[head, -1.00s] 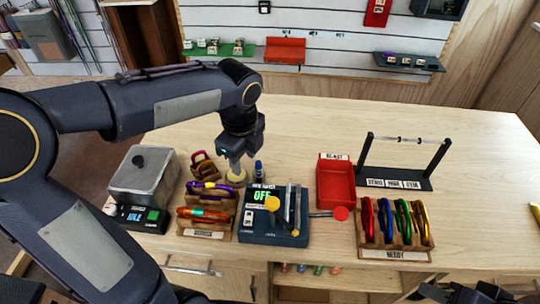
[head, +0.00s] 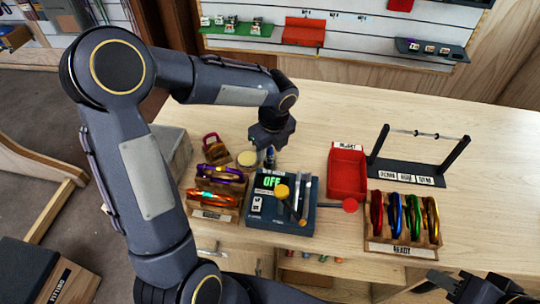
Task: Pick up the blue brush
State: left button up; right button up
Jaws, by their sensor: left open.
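A small upright blue item (head: 270,157), which looks like the blue brush, stands on the wooden table behind the dark blue tester box. Its upper part is hidden by my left gripper (head: 271,147). My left gripper points down right over it, with its jaws open; whether the fingers touch it I cannot tell. My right gripper (head: 437,284) is low at the right, in front of the table's edge and away from the brush. Its jaw opening is unclear.
A round cream-topped item (head: 247,159) is close left of the brush. Wooden racks (head: 213,212) with carabiners stand at left, and the tester box (head: 262,222) in front. A red tray (head: 346,180), a ready rack (head: 376,245) and a black stand (head: 408,176) are to the right. The table behind is clear.

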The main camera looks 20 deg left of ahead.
pick_arm(q)
grip_shut()
jog(key=shift+r, duration=0.1)
dwell(0.3)
jog(key=shift+r, duration=0.6)
jog(key=s+d+r+b, duration=0.1)
jog(key=s+d+r, duration=0.1)
jog(key=s+r, duration=0.4)
jog(key=s+d+r+b, duration=0.1)
jog(key=s+d+r, duration=0.1)
jog(key=s+r, duration=0.3)
jog(key=shift+s+d+r+b, duration=0.3)
jog(key=shift+s+r+b, duration=0.1)
jog(key=shift+s, duration=0.75)
